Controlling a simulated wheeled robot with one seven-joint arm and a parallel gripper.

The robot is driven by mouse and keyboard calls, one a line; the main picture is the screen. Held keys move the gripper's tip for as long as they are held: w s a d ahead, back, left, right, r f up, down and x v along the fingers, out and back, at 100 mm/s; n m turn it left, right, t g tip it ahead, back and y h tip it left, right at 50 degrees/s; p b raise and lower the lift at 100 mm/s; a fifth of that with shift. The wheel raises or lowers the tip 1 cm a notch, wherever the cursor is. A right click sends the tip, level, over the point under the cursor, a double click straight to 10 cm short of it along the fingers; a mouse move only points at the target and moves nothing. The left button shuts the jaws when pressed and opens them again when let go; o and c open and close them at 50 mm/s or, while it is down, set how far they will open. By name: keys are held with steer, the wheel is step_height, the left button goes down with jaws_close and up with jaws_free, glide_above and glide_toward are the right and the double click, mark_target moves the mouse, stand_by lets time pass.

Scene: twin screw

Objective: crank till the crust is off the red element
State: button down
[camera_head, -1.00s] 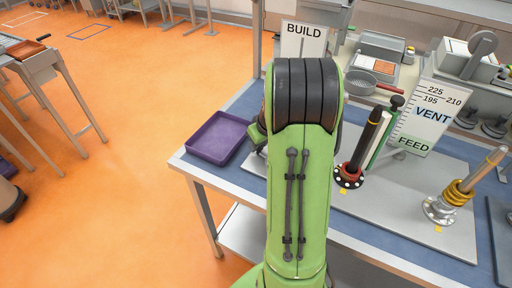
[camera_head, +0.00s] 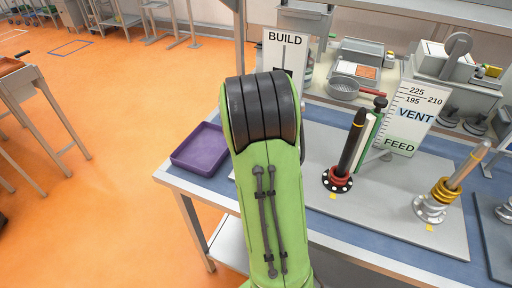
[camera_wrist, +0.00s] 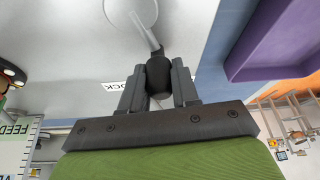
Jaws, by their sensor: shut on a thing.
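In the wrist view my gripper (camera_wrist: 159,92) is shut on the dark knob (camera_wrist: 159,72) of a crank. A thin metal crank arm (camera_wrist: 143,32) runs from the knob to a pale round disc (camera_wrist: 128,10). In the head view my green arm hides the gripper and crank. The red element (camera_head: 338,181) is a red collar on a black flange, right of my arm. A tall dark rod (camera_head: 351,144) with a yellow band rises tilted from it. I cannot tell crust from the rod's own dark surface.
A purple tray (camera_head: 203,149) lies at the bench's left corner; in the wrist view it is close right of the gripper (camera_wrist: 275,40). A gold-ringed metal post (camera_head: 440,192) stands right. The VENT/FEED scale board (camera_head: 412,117) and BUILD sign (camera_head: 284,50) stand behind.

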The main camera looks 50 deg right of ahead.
steer(key=m, duration=0.1)
steer(key=s+d+m+g, duration=0.1)
steer(key=m, duration=0.1)
steer(key=shift+s+h, duration=0.2)
steer(key=shift+h, duration=0.1)
steer(key=shift+s+d+m+g, duration=0.1)
steer(key=shift+s+m+g, duration=0.2)
steer(key=shift+m, duration=0.4)
steer(key=shift+s+m+g, duration=0.25)
steer(key=shift+m+g, duration=0.05)
steer(key=shift+m, duration=0.4)
steer(key=c, duration=0.8)
jaws_free()
steer(key=shift+s, duration=0.1)
steer(key=shift+c, duration=0.2)
steer(key=p+v, duration=0.4)
steer(key=v, duration=1.1)
steer(key=shift+r, duration=0.35)
